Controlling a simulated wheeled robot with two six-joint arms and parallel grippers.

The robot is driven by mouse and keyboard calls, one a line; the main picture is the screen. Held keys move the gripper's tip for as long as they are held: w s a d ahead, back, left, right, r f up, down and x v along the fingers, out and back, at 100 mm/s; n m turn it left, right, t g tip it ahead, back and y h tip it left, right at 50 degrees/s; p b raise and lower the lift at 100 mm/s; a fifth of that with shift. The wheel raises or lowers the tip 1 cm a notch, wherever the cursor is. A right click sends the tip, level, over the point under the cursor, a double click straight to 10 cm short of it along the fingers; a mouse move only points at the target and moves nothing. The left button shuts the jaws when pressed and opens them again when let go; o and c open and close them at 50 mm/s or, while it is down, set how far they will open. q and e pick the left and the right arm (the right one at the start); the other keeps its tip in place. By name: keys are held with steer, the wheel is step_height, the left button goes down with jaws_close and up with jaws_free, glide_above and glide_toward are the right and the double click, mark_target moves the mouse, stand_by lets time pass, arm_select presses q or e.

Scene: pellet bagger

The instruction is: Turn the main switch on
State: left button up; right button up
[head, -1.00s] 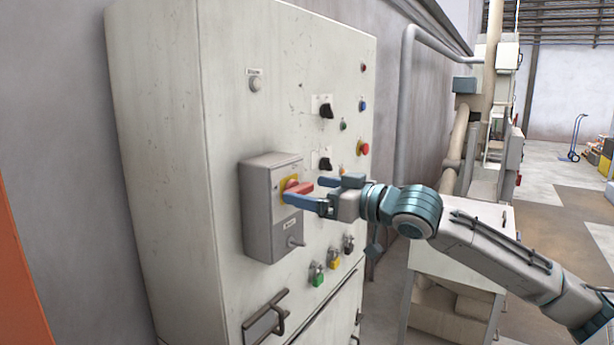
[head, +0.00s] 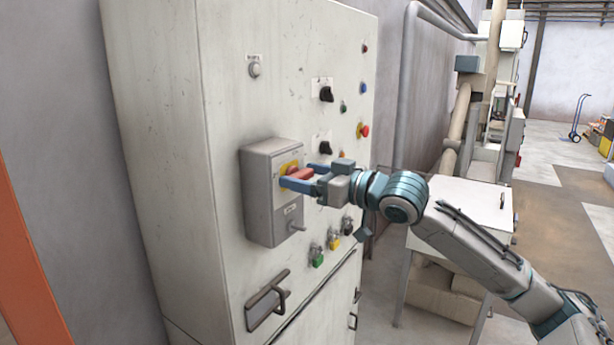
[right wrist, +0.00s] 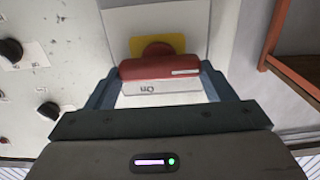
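The main switch is a grey box (head: 272,210) on the front of the tall cabinet, with a red handle (head: 301,173) on a yellow plate (head: 289,168). In the right wrist view the red handle (right wrist: 160,67) lies crosswise, with an upside-down "On" label (right wrist: 147,89) beside it. My right gripper (head: 307,177) is open, its blue fingers on either side of the handle. In the wrist view the fingertips are close to the handle's two ends; I cannot tell whether they touch. My left gripper is out of view.
A metal pull handle (head: 268,300) sticks out below the box. A white-topped stand (head: 460,205) is behind my right arm.

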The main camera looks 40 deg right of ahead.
steer(key=shift+m, duration=0.3)
steer(key=shift+c, duration=0.4)
steer(key=m+b, duration=0.1)
steer(key=m, duration=0.2)
steer(key=shift+w+d+m, duration=0.1)
steer(key=shift+d+m, duration=0.05)
steer(key=shift+m, duration=0.25)
steer(key=m+b, duration=0.1)
steer(key=m, duration=0.3)
steer(key=shift+d+f+m, duration=0.1)
steer(key=shift+f+m, duration=0.05)
steer(key=shift+m, duration=0.15)
steer(key=m+b, duration=0.2)
steer(key=m, duration=0.3)
steer(key=shift+d+f, duration=0.1)
steer(key=shift+f, duration=0.05)
steer(key=shift+m+b, duration=0.5)
steer(key=shift+m, duration=1.6)
steer(key=o, duration=1)
steer(key=shift+w+f, duration=0.1)
